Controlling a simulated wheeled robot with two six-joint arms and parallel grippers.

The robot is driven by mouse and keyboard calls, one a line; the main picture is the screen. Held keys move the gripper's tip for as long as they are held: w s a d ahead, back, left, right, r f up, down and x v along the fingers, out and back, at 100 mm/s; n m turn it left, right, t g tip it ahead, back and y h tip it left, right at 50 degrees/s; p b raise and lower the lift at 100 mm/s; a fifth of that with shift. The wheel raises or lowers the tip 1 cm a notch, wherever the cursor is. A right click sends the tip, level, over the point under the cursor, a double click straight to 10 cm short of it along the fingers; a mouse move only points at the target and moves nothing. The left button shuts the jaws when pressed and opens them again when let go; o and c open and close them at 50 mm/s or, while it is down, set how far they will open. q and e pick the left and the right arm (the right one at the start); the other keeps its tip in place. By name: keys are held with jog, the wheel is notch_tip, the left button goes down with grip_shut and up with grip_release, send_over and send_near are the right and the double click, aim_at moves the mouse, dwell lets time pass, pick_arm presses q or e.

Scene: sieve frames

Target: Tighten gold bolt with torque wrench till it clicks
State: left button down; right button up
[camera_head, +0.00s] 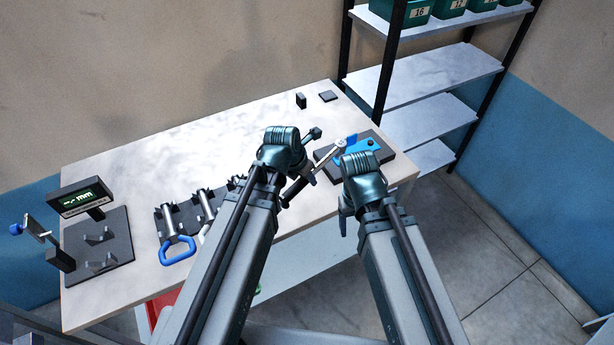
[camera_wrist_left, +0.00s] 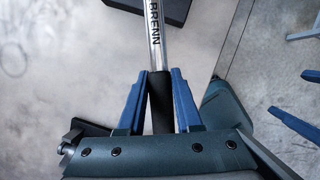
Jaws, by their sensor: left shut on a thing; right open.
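The torque wrench has a silver shaft (camera_head: 327,157) and a black grip. Its head end lies over a blue fixture (camera_head: 369,144) on a dark base plate (camera_head: 386,155) at the table's right end. My left gripper (camera_head: 302,182) is shut on the black grip. In the left wrist view its blue fingers (camera_wrist_left: 160,82) flank the grip, and the shaft (camera_wrist_left: 155,46) reads "BRENN". My right gripper (camera_head: 346,222) is open and empty near the table's front edge; its blue fingers show in the left wrist view (camera_wrist_left: 300,102). I cannot make out the gold bolt.
A dark rack (camera_head: 180,219) with several tools, one blue-handled, lies left of my left arm. A digital display (camera_head: 81,197) and a cradle plate (camera_head: 112,248) stand at the far left. Small dark blocks (camera_head: 301,100) sit at the back. Shelving (camera_head: 425,75) stands behind.

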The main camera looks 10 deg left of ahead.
pick_arm(q)
jog(key=shift+a, duration=0.15)
jog(key=shift+w+a+m, duration=0.35)
jog(key=shift+a+m, duration=0.05)
jog(key=shift+m, duration=0.1)
jog(key=shift+w+a, duration=0.1)
jog(key=shift+w, duration=0.05)
dwell(0.5)
jog(key=shift+w+a+m+h, duration=0.3)
jog(key=shift+w+a+m, duration=0.05)
jog(key=shift+a+m, duration=0.15)
jog(key=shift+w+g, duration=0.15)
jog(key=shift+g, duration=0.15)
jog(key=shift+w+a+m, duration=0.35)
jog(key=shift+a+m, duration=0.1)
jog(key=shift+m, duration=0.05)
jog(key=shift+w+a, duration=0.1)
dwell(0.5)
jog(key=shift+w+a+m+h, duration=0.3)
jog(key=shift+w+a+m, duration=0.1)
jog(key=shift+m, duration=0.1)
